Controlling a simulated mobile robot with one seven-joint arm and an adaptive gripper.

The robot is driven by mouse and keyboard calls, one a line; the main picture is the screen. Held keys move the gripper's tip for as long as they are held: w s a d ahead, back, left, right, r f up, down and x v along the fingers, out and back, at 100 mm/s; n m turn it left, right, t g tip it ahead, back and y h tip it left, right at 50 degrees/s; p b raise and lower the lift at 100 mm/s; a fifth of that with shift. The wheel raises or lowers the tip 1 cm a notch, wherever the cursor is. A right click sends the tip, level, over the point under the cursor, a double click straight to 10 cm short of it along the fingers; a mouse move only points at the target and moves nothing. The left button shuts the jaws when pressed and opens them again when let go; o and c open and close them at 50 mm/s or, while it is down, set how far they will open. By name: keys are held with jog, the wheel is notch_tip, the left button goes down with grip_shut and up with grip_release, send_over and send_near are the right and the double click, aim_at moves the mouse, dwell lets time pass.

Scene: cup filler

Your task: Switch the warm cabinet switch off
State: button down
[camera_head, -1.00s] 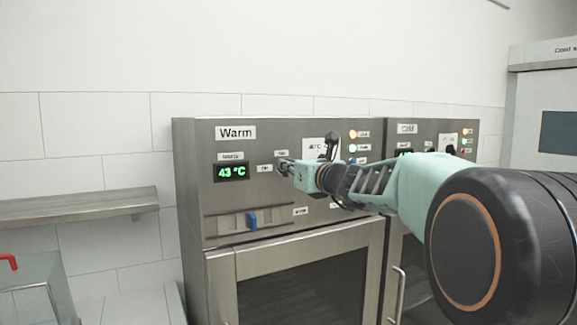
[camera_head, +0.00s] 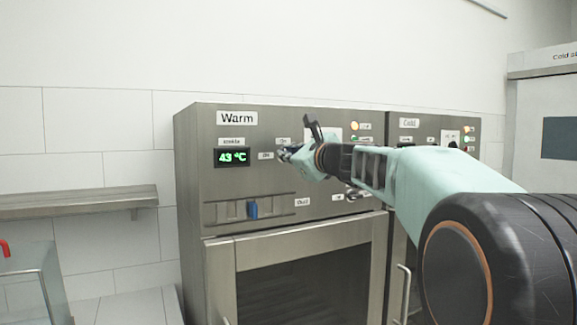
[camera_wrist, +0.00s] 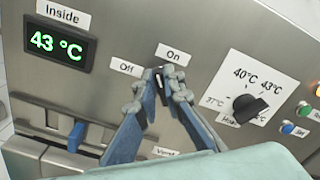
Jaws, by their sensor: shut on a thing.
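The warm cabinet (camera_head: 230,185) fills the middle of the head view, with a "Warm" plate and a green 43 °C display (camera_head: 232,157). Its switch (camera_wrist: 160,79) shows as a small dark piece between the "Off" label (camera_wrist: 126,68) and the "On" label (camera_wrist: 173,55) in the wrist view. My gripper (camera_wrist: 166,76) is shut on the switch, with its fingertips close to the panel. The fingers hide most of the switch, so its position cannot be told. In the head view my gripper (camera_head: 287,153) hides the switch.
A black temperature knob (camera_wrist: 250,107) and small coloured lights (camera_wrist: 305,108) are right of the gripper. A blue slider (camera_head: 252,208) is below left. The Cold cabinet (camera_head: 432,125) adjoins on the right. A metal shelf (camera_head: 80,202) is at the left.

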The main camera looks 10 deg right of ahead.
jog(key=n+b, duration=0.5)
jog(key=n, duration=0.2)
jog(key=f+n+b, duration=0.1)
jog(key=n+b, duration=0.2)
jog(key=shift+a+f+n+b, duration=0.1)
jog(key=shift+a+n+b, duration=0.1)
jog(key=shift+n+b, duration=0.1)
dwell(0.4)
jog(key=c, duration=2)
grip_release()
jog(key=shift+c, duration=0.2)
jog(key=shift+s, duration=0.15)
jog(key=v, duration=0.7)
jog(key=shift+s, duration=0.15)
